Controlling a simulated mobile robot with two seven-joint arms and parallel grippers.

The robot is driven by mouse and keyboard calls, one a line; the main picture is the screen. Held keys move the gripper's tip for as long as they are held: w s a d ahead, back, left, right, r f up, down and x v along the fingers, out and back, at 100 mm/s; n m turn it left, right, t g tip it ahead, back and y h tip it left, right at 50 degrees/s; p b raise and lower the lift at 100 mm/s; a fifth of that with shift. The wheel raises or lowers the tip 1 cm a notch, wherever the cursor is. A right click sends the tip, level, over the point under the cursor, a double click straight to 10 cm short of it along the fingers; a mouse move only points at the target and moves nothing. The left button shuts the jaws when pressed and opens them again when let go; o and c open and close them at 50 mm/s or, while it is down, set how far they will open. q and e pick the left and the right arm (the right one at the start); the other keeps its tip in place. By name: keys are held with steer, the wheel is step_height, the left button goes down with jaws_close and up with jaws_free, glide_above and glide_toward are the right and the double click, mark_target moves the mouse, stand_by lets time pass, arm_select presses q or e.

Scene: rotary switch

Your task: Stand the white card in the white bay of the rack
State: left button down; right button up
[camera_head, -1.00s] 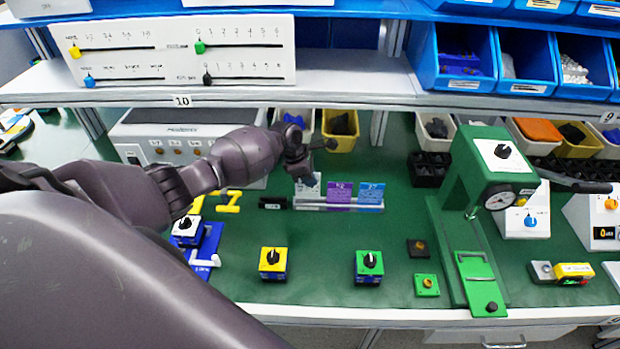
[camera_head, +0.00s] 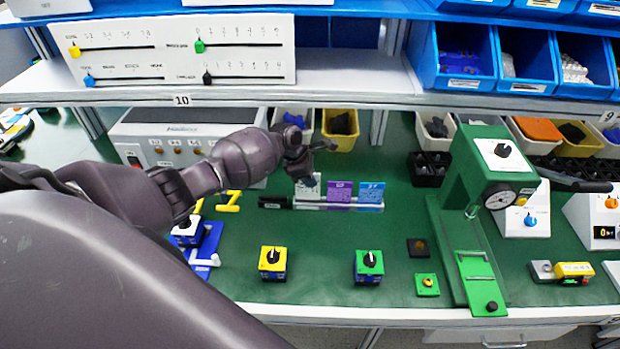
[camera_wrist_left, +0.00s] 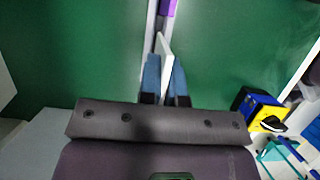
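The white card (camera_head: 307,189) is upright at the left end of the rack (camera_head: 312,206), left of a purple card (camera_head: 340,192) and a blue card (camera_head: 371,193). My left gripper (camera_head: 311,180) is at its upper part. In the left wrist view the white card (camera_wrist_left: 166,46) shows edge-on between the blue fingertips of my left gripper (camera_wrist_left: 166,80), which look closed on it. The rack (camera_wrist_left: 150,45) runs beside it there. I cannot tell whether the card's lower edge touches the rack floor. My right gripper is not in view.
Yellow (camera_head: 273,262) and green (camera_head: 369,266) switch boxes stand in front, with a green press (camera_head: 470,190) to the right. The shelf (camera_head: 345,92) overhangs the back. Green mat between rack and switches is clear.

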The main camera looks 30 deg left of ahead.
mark_target(310, 199)
arm_select(q)
steer(key=shift+f, duration=0.7)
steer(key=shift+f+b, duration=0.45)
steer(key=shift+f, duration=0.45)
steer(key=c, duration=1.2)
jaws_free()
steer(key=shift+c, duration=0.2)
steer(key=v, duration=1.1)
steer(key=shift+f+p, duration=0.1)
steer(key=shift+p, duration=0.25)
steer(key=shift+r, duration=4.55)
